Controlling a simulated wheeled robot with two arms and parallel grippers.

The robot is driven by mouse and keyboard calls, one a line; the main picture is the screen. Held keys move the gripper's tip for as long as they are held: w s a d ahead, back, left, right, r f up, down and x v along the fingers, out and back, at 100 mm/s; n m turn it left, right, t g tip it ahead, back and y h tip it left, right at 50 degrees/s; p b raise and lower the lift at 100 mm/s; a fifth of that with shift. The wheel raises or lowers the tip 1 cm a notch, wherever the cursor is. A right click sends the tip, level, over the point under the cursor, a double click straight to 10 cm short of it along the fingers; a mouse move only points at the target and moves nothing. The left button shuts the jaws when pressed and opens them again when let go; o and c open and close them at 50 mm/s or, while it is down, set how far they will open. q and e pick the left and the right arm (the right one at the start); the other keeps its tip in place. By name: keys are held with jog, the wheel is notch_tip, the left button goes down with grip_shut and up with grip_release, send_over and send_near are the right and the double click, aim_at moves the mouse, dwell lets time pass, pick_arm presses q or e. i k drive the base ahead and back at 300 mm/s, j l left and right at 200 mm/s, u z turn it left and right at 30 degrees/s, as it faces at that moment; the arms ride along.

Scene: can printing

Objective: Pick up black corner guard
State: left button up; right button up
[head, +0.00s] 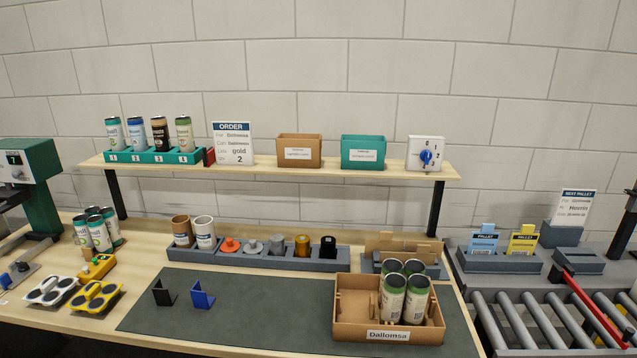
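The black corner guard (164,293) stands on the left part of the dark grey mat (262,318), an L-shaped piece with an upright face and a flat foot. A blue corner guard (202,296) of similar shape stands just to its right, apart from it. Neither of my grippers shows in the head view.
A cardboard box (345,322) labelled Dallomsa, holding several cans, sits on the mat's right. Black-and-yellow (96,297) and white (52,291) pieces lie left of the mat. A grey holder row (260,259) stands behind. The mat's middle is clear. A roller conveyor (515,322) is at right.

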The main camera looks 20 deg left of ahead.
aim_at(162, 297)
jog(key=k+u, duration=0.15)
jog(key=u, duration=1.45)
jog(key=i+j+z, duration=0.95)
jog(key=i+j, duration=0.2)
jog(key=j, duration=0.15)
